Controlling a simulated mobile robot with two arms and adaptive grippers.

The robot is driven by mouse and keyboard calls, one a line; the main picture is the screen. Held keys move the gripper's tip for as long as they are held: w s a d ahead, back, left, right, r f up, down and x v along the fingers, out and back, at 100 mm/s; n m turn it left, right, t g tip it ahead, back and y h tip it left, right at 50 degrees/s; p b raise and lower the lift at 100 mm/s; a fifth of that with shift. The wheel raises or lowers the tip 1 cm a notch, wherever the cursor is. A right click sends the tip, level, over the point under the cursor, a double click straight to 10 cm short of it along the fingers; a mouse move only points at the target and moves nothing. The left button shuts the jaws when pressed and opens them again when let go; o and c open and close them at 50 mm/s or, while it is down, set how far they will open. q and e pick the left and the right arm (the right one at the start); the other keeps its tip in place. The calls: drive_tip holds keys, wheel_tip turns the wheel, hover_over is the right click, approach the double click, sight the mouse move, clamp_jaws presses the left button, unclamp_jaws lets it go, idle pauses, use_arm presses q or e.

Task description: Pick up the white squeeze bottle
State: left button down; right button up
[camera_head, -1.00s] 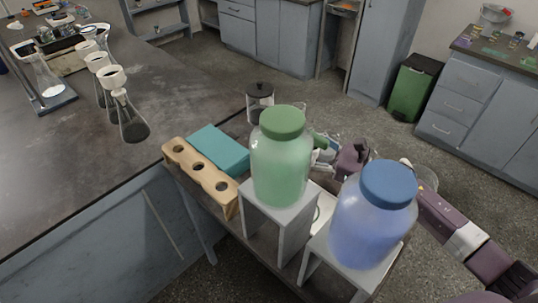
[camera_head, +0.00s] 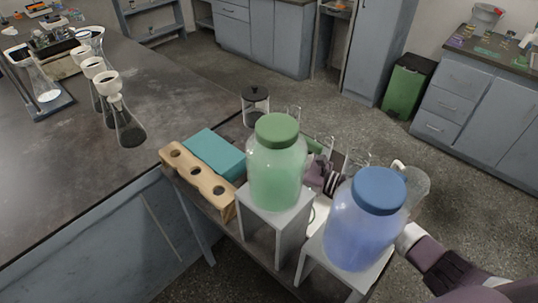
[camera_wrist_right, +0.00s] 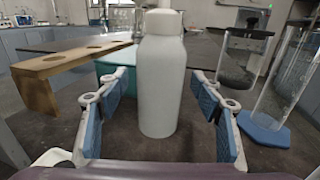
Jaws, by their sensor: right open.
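The bottle's base looks a little beyond or level with the fingertips; the exact depth is hard to tell. In the head view my right gripper (camera_head: 320,174) is partly hidden behind the jars, and I cannot make out the bottle there. My left gripper is in neither view.
A green jar (camera_head: 276,165) and a blue jar (camera_head: 365,225) stand on white risers in front of the gripper. A wooden rack (camera_head: 198,180) and teal box (camera_head: 215,153) are at left. Glass vessels (camera_wrist_right: 240,60) stand close right of the fingers.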

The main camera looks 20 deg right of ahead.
drive_tip(key=shift+w+a, duration=0.3)
drive_tip(key=shift+a, duration=0.05)
drive_tip(key=c, duration=0.7)
drive_tip(key=shift+r, duration=0.1)
drive_tip(key=shift+c, duration=0.2)
